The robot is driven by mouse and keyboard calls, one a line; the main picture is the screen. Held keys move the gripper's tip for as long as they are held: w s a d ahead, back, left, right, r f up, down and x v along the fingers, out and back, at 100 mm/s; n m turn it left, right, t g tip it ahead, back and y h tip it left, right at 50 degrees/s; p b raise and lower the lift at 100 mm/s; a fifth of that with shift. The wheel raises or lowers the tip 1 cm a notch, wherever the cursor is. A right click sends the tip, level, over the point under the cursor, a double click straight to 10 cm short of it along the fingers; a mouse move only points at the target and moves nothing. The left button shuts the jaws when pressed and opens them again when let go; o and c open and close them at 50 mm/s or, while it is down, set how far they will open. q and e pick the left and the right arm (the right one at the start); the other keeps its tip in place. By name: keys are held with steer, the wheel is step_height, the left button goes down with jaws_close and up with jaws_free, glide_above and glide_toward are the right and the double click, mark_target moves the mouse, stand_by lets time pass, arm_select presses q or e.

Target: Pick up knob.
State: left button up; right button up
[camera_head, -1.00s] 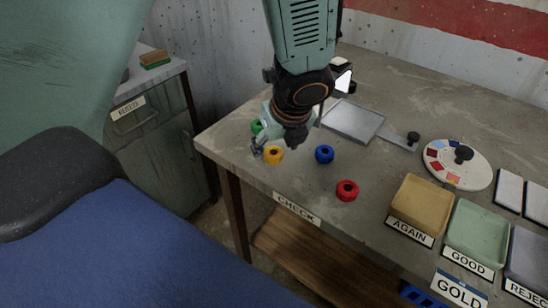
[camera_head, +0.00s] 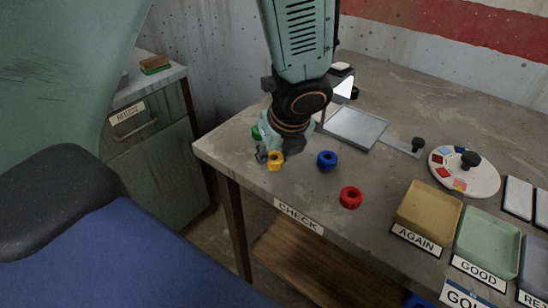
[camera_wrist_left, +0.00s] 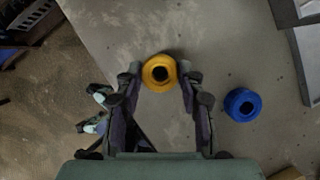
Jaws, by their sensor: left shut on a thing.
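The yellow knob (camera_head: 275,161), a thick ring-shaped piece with a dark centre hole, is near the front left corner of the table. My left gripper (camera_head: 276,155) reaches down to it from above and is shut on it. In the left wrist view the yellow knob (camera_wrist_left: 160,73) sits between the two fingertips, one at each side. I cannot tell if it is clear of the tabletop. A blue knob (camera_head: 327,160) and a red knob (camera_head: 350,197) stand apart to the right. A green knob (camera_head: 257,132) is partly hidden behind the gripper.
A grey tray (camera_head: 356,128) lies behind the knobs, with a black-knobbed slide beside it. A white colour disc (camera_head: 464,172) and the AGAIN (camera_head: 430,214) and GOOD (camera_head: 488,243) trays fill the right. A CHECK label (camera_head: 299,217) marks the front edge.

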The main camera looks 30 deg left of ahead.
mark_target(276, 159)
arm_select(q)
steer(key=shift+d, duration=0.1)
steer(key=c, duration=0.4)
steer(key=shift+o, duration=0.2)
steer(key=shift+r+p, duration=0.45)
steer(key=shift+r, duration=0.15)
step_height(276, 159, up, 8)
steer(key=p, duration=0.4)
steer(key=shift+f+p, duration=0.15)
steer(key=shift+p, duration=0.25)
steer(key=shift+w+r+p, duration=0.1)
steer(key=shift+r+p, duration=0.25)
steer(key=shift+r, duration=0.35)
